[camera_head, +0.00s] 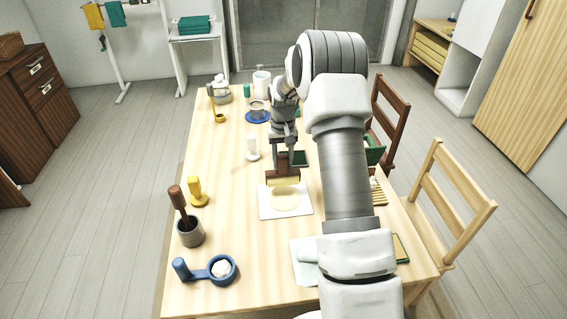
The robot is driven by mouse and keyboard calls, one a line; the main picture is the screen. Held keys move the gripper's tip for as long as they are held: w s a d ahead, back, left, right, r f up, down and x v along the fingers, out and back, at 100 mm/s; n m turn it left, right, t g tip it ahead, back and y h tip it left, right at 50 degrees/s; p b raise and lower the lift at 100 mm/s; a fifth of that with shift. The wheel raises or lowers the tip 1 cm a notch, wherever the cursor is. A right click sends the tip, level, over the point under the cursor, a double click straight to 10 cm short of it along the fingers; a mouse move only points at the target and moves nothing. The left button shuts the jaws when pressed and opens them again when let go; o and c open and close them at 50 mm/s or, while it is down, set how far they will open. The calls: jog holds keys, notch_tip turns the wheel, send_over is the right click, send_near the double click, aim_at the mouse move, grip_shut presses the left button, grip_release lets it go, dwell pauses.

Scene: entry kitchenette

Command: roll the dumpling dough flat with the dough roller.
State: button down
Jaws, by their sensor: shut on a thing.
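The dumpling dough (287,200) is a flat, pale yellow round on a white square sheet (267,212) near the middle of the table. The dough roller (284,181) has a pale cylinder under a brown frame. It is at the far edge of the dough, and I cannot tell whether it presses on it. My gripper (287,153) is above the roller, pointing down, and is shut on it. My arm comes from the lower right and hides part of the table's right side.
A yellow stamp-like tool (195,191), a grey mortar with a brown pestle (190,232) and a blue dipper (207,271) stand at the left. A white tool (252,149) stands left of my gripper. A blue plate (257,117) lies farther back. Chairs (452,200) line the right side.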

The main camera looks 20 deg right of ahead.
jog(key=shift+r+p, duration=1.45)
jog(key=shift+r, duration=1.15)
